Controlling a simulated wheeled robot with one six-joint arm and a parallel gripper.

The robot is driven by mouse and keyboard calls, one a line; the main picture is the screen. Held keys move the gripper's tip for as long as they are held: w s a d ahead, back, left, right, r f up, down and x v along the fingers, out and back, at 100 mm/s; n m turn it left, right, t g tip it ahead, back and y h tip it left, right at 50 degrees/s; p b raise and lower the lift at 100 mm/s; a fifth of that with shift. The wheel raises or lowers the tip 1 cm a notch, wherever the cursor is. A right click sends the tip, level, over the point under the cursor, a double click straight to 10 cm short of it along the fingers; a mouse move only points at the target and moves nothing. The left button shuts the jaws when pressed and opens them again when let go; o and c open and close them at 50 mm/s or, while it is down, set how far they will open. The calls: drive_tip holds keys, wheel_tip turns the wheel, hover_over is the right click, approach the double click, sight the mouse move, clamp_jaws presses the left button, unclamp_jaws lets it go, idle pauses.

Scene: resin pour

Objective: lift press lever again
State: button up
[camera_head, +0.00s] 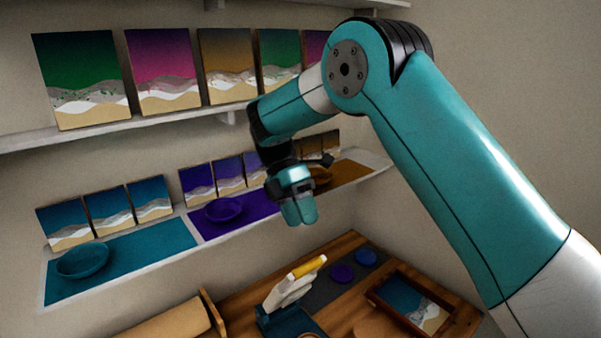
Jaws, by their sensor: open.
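The press stands on the wooden table at the bottom centre of the head view. Its lever (308,267) has a yellow handle and slants up to the right. The lever joins a pale body (286,292) above a dark teal base (286,322), which the frame's lower edge cuts off. My gripper (299,214) points down and hangs above the lever, clearly apart from it. It is open, and nothing shows in it. The gap between its fingers is hard to make out from this side.
A wooden frame (375,290) holding a picture (412,304) lies right of the press. A shelf with teal (125,255), purple and ochre mats runs behind my gripper. A rolled tan item (165,325) lies at lower left.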

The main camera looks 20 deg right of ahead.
wheel_tip(320, 180, up, 7)
drive_tip(key=p, duration=0.5)
drive_tip(key=shift+r+p, duration=0.2)
drive_tip(key=shift+p, duration=0.1)
